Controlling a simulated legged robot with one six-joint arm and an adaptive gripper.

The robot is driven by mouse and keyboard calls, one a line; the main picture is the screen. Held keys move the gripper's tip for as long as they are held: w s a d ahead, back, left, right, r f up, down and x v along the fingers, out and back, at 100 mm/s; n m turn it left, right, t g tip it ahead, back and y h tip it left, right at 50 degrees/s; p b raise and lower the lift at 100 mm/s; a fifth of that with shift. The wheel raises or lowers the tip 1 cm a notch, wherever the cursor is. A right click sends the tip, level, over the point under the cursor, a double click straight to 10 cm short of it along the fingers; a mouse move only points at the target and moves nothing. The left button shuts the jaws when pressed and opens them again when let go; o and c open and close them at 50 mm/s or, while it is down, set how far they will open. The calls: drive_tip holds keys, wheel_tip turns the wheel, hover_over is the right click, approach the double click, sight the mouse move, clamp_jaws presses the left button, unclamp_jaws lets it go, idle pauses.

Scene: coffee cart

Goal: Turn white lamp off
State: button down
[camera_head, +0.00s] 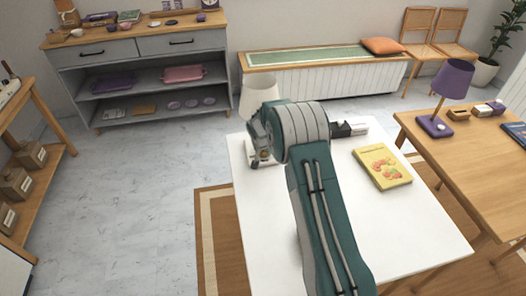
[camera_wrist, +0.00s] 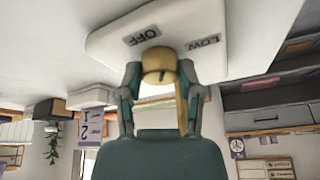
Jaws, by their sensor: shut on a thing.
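The white lamp (camera_head: 257,91) stands on the white table, with its shade showing behind my arm and its lower part mostly hidden. In the wrist view, which is upside down, its white base (camera_wrist: 235,45) carries the labels OFF and LOW beside a round brass knob (camera_wrist: 157,62). A small dark mark shows on the knob's face; I cannot tell which setting it points to. My gripper (camera_wrist: 160,78) has a finger on each side of the knob and is shut on it.
A yellow book (camera_head: 382,167) and a dark block-like item (camera_head: 350,129) lie on the white table (camera_head: 405,235) right of my arm. A purple lamp (camera_head: 448,90) stands on the wooden table (camera_head: 480,145) at right. The floor (camera_head: 130,180) at left is clear.

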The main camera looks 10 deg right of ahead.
drive_tip(key=shift+f+n, duration=0.1)
drive_tip(key=shift+n, duration=0.4)
drive_tip(key=shift+d+n+y, duration=0.1)
drive_tip(key=shift+n+y, duration=0.5)
drive_tip(key=shift+n, duration=0.7)
drive_tip(key=shift+n+y, duration=0.6)
drive_tip(key=shift+n, duration=1)
drive_tip(key=shift+c, duration=1.3)
unclamp_jaws()
drive_tip(key=shift+f, duration=0.1)
drive_tip(key=shift+r, duration=0.2)
drive_tip(key=shift+s+r, duration=0.1)
drive_tip(key=shift+r, duration=0.3)
drive_tip(key=v, duration=1)
drive_tip(key=shift+s+d+r, duration=0.15)
drive_tip(key=shift+s+r, duration=0.1)
drive_tip(key=shift+r, duration=0.1)
